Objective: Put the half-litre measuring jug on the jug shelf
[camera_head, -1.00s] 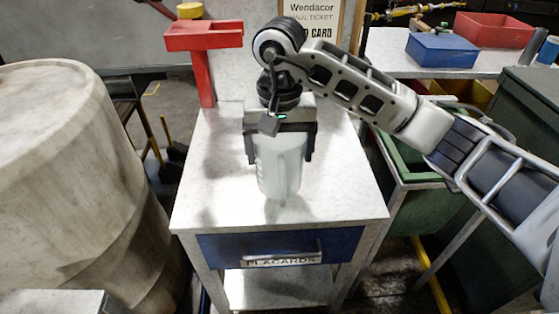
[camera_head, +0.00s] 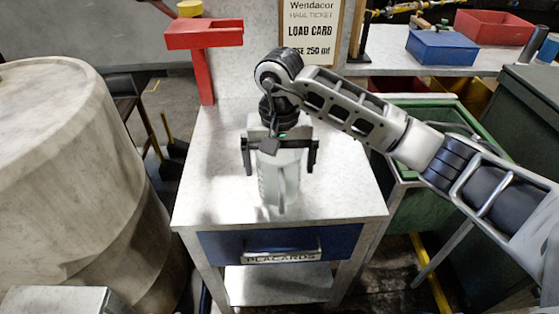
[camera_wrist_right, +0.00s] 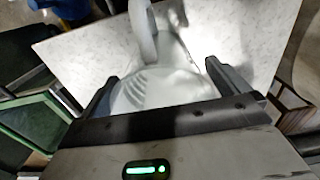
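My left gripper is not in view. A red tray-like shelf (camera_head: 205,40) on a red post stands at the table's back left; whether it is the jug shelf I cannot tell.
A drawer marked PLACARDS (camera_head: 280,245) is under the tabletop. A large pale drum (camera_head: 70,170) stands at left. A load card (camera_head: 311,25) is behind the table. A green bin (camera_head: 430,200) is at right. The tabletop around the jug is clear.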

